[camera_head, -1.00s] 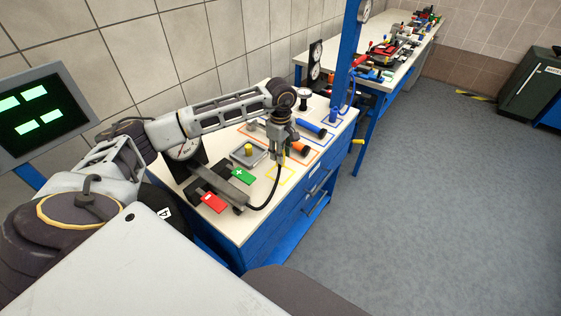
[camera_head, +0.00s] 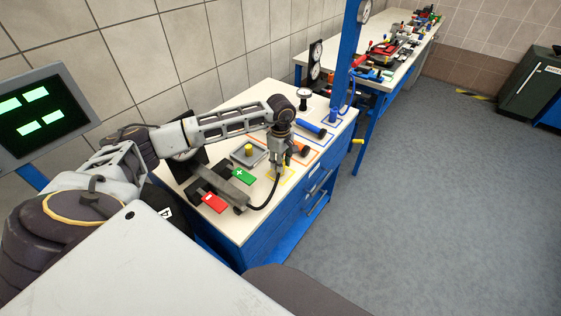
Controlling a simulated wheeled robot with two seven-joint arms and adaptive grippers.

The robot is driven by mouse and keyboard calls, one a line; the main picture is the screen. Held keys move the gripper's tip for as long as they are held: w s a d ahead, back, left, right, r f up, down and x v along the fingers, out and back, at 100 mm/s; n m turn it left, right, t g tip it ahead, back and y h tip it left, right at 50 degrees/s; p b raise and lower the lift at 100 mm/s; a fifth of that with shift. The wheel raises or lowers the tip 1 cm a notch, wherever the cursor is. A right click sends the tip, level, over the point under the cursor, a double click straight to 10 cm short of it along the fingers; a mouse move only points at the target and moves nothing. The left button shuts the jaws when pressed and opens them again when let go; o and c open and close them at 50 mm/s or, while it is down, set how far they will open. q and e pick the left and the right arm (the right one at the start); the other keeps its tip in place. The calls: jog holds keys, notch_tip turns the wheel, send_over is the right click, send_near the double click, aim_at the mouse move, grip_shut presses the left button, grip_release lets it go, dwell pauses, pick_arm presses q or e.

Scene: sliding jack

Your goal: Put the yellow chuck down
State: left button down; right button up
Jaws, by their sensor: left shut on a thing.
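My left gripper (camera_head: 278,166) points down, low over the yellow outlined square (camera_head: 289,180) near the bench's right edge. It is shut on the yellow chuck, which is too small and covered by the fingers to make out. I cannot tell whether the chuck touches the bench top. A yellow cylinder (camera_head: 249,149) stands on a grey square plate (camera_head: 240,157) left of the gripper. My right gripper is out of view.
A green plus block (camera_head: 243,176) and a red minus block (camera_head: 214,203) lie in front of the grey plate. An orange-handled tool (camera_head: 300,149) and a blue-handled tool (camera_head: 311,128) lie behind the gripper. A blue post (camera_head: 348,60) rises at the back.

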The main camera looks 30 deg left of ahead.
pick_arm(q)
jog(key=shift+f, duration=0.1)
jog(key=c, duration=1.1)
grip_release()
notch_tip(320, 180, up, 12)
jog(key=shift+r+b, duration=0.15)
jog(key=shift+b, duration=0.95)
jog(key=shift+r, duration=0.1)
notch_tip(320, 180, up, 9)
jog(key=p, duration=0.9)
jog(key=shift+r+p, duration=0.4)
jog(key=shift+p, duration=0.15)
